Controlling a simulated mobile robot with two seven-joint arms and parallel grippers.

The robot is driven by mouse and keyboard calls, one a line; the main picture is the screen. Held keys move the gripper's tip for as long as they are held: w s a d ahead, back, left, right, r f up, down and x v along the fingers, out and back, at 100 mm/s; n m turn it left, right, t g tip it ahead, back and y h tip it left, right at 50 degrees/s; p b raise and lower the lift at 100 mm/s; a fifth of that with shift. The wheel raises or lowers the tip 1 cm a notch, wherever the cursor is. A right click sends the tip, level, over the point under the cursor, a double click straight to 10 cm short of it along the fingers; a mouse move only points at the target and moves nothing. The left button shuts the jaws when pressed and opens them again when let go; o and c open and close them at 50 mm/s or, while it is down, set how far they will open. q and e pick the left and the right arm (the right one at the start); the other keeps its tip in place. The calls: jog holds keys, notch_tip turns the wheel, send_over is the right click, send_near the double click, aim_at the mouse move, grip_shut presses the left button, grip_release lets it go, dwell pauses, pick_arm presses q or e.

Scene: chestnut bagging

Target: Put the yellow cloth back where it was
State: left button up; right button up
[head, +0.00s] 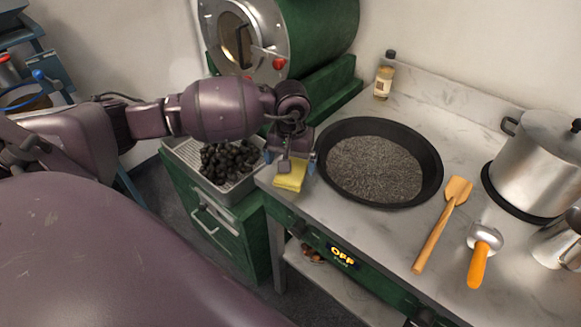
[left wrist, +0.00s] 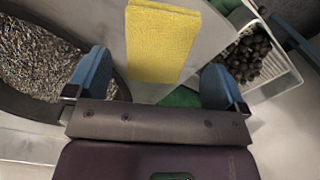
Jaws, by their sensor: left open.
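The folded yellow cloth (head: 290,176) lies on the marble counter near its left front corner, just left of the black pan. In the left wrist view the cloth (left wrist: 160,42) lies flat on the counter, ahead of and between my fingers. My left gripper (head: 291,170) is above the cloth and partly covers it in the head view. In the left wrist view my left gripper (left wrist: 158,85) is open, with its two blue fingers apart and nothing between them. My right gripper is not in view.
The wide black pan (head: 436,158) stands right beside the cloth. A metal tray (head: 184,152) of dark chestnuts is at the left, below the green roaster (head: 330,30). A wooden spatula (head: 440,225), an orange-handled scoop (head: 480,262) and a steel pot (head: 535,165) occupy the right.

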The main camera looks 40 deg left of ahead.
pick_arm(q)
notch_tip(320, 180, up, 9)
dwell(0.3)
dwell(0.5)
